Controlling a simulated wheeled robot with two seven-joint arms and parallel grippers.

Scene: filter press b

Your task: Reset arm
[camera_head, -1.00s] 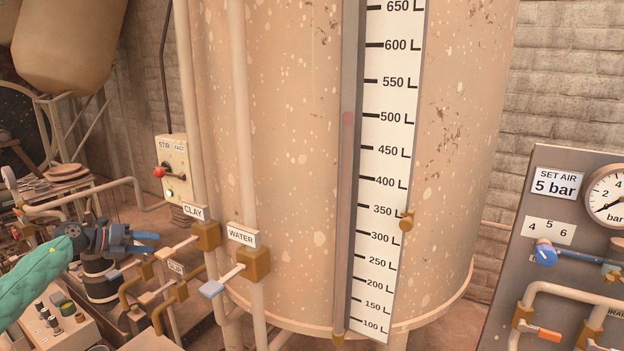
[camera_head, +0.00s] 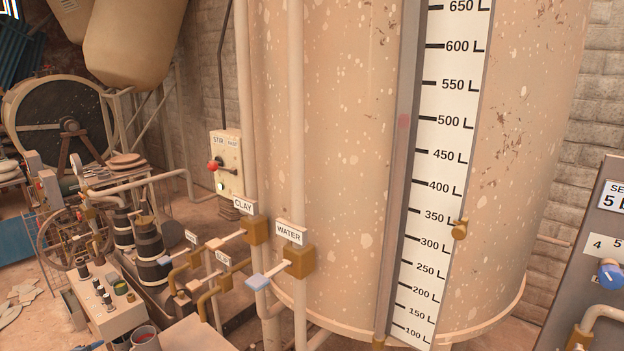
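Neither of my grippers shows clearly in the head view, and no arm of mine is seen. The large speckled tank (camera_head: 330,150) stands in the middle with its litre scale (camera_head: 446,170). The CLAY valve (camera_head: 254,230) and the WATER valve (camera_head: 299,262) sit on upright pipes at the tank's left front. The WATER valve's pale blue handle (camera_head: 258,281) points left and towards me. Nothing touches these valves.
A STIR switch box (camera_head: 227,165) with a red knob hangs behind the pipes. A control box (camera_head: 108,308) with several knobs and dark pump cylinders (camera_head: 149,245) stand at lower left. A grey panel with a blue knob (camera_head: 611,274) is at the right edge.

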